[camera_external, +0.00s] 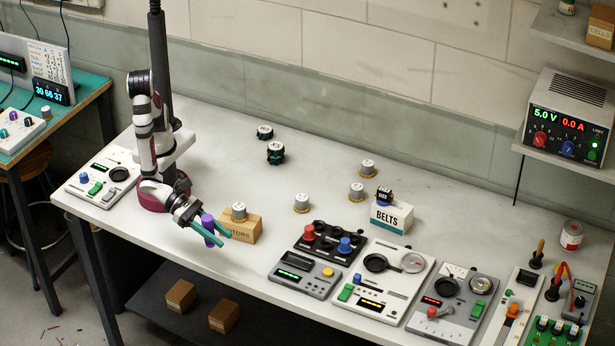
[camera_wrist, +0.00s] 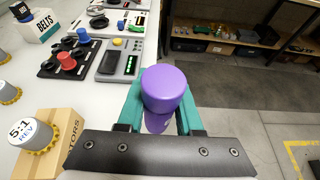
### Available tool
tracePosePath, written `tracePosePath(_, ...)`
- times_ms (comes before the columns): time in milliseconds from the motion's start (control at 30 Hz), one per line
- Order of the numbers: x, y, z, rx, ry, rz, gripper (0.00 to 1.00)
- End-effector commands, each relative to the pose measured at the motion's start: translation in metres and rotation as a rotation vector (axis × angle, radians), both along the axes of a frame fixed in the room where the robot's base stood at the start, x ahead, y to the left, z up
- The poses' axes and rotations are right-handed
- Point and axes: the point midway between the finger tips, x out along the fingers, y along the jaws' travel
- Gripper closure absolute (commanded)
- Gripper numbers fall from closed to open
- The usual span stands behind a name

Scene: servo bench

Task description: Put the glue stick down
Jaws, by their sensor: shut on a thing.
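The glue stick is a purple cylinder (camera_wrist: 165,90) between the two teal fingers of my gripper (camera_wrist: 160,112) in the wrist view. In the external view the purple glue stick (camera_external: 208,222) shows between the fingers of my gripper (camera_external: 216,233). My gripper is shut on it. It is held near the front edge of the white bench (camera_external: 330,180), just in front of a cardboard box. In the wrist view floor shows beyond it. Its lower end is mostly hidden by my fingers and the gripper plate.
The cardboard box (camera_external: 240,230) with a grey servo (camera_external: 239,211) on top stands close beside my gripper. Control panels (camera_external: 304,274) line the front edge to the right. A BELTS box (camera_external: 391,218) stands farther back. Bare bench lies behind the cardboard box.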

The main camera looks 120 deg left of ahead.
Motion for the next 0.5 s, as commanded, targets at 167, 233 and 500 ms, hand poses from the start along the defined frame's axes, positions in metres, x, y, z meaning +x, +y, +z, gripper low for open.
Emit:
tracePosePath(167, -0.006, -0.005, 0.005, 0.000, 0.000, 0.003, 1.00)
tracePosePath(233, -0.001, 0.001, 0.005, 0.000, 0.001, 0.024, 1.00)
tracePosePath(500, 0.055, 0.094, 0.005, -0.002, 0.001, 0.292, 1.00)
